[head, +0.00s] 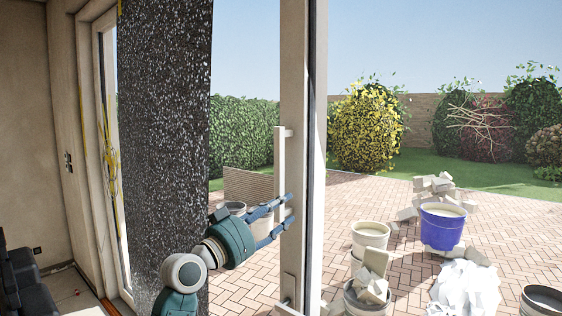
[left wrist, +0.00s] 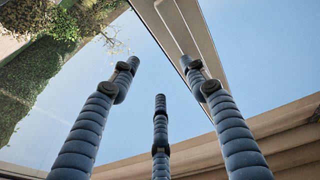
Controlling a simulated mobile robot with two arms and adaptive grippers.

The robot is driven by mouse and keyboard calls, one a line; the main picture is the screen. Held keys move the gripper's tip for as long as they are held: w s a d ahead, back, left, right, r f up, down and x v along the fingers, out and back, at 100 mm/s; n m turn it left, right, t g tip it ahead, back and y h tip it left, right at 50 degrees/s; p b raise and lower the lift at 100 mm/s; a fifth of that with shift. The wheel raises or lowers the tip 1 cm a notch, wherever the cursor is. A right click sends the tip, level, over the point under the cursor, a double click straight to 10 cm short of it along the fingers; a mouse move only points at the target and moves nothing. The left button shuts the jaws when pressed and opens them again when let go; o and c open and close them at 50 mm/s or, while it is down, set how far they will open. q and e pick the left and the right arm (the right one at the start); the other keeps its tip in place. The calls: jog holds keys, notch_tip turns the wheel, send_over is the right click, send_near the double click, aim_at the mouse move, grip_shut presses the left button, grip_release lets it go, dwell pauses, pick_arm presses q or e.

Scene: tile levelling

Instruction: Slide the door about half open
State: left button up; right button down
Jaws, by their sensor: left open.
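The sliding door's pale upright stile (head: 294,80) stands in the middle of the head view, with a dark strip along its right edge. A pale vertical bar handle (head: 279,152) stands off the stile. My left gripper (head: 290,208) is open, with its blue fingers at the handle's middle height. In the left wrist view the spread fingers (left wrist: 160,68) show with the pale handle (left wrist: 174,28) running down toward the right finger. I cannot tell whether they touch it. The door stile (left wrist: 205,55) is behind. My right gripper is not in view.
A dark speckled panel (head: 165,130) stands left of the door, behind my left arm. Outside on brick paving (head: 365,205) are a blue bucket (head: 442,232), pale buckets (head: 370,236), rubble (head: 440,190) and white sheeting (head: 466,288). A dark seat (head: 28,285) is at lower left.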

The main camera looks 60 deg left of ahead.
pick_arm(q)
jog(key=n+t+y, duration=0.1)
jog(key=y, duration=0.1)
send_near(278, 162)
jog(key=p+x, duration=0.5)
jog(key=x, duration=0.5)
jog(key=shift+d, duration=0.1)
jog(key=shift+w+a+p, duration=0.25)
jog(key=shift+w+p, duration=0.1)
jog(key=shift+w, duration=0.25)
grip_shut()
